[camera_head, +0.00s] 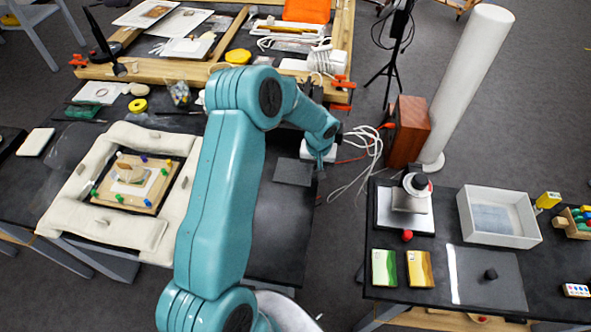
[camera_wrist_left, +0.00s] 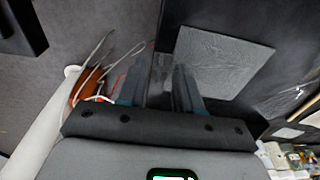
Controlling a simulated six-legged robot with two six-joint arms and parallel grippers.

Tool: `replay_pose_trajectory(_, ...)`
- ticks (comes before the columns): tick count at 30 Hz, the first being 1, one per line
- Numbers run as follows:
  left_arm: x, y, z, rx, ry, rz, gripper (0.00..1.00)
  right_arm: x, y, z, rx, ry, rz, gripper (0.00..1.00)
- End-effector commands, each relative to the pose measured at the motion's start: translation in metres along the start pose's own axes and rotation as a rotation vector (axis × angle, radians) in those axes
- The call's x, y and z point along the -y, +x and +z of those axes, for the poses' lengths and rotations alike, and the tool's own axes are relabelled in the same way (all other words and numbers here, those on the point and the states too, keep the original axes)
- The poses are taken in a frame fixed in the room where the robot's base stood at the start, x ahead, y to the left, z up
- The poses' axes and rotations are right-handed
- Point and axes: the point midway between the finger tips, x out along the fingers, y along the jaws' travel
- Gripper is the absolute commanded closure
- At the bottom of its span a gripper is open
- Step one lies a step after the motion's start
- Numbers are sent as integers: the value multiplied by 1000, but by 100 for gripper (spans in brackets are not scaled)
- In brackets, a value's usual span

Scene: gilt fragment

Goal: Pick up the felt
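A flat dark grey square (camera_head: 293,171), which looks like the felt, lies near the right edge of the left-hand black table in the head view. It also shows in the left wrist view as a grey textured square (camera_wrist_left: 222,62), right of and beyond the fingers. My teal left arm reaches across the head view. My left gripper (camera_head: 319,190) is small there, just right of the grey square. In the left wrist view the left gripper (camera_wrist_left: 166,75) shows two separated fingers with nothing visible between them. The right gripper is not in view.
White and orange cables (camera_head: 362,160) and a wooden box (camera_head: 408,132) stand off the table's right side. A cream padded frame (camera_head: 67,205) is on the left. The right table carries a white tray (camera_head: 498,217) and another grey sheet (camera_head: 510,285).

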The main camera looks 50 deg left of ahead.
Motion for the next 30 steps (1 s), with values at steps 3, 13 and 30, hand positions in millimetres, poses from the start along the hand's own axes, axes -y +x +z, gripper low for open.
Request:
replay_pose_trajectory(3,0,0,0,-1,0,0,69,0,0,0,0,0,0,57)
replay_pose_trajectory(13,0,0,0,-1,1,0,100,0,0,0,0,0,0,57)
replay_pose_trajectory(30,0,-50,-8,-8,0,2,100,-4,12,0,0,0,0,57)
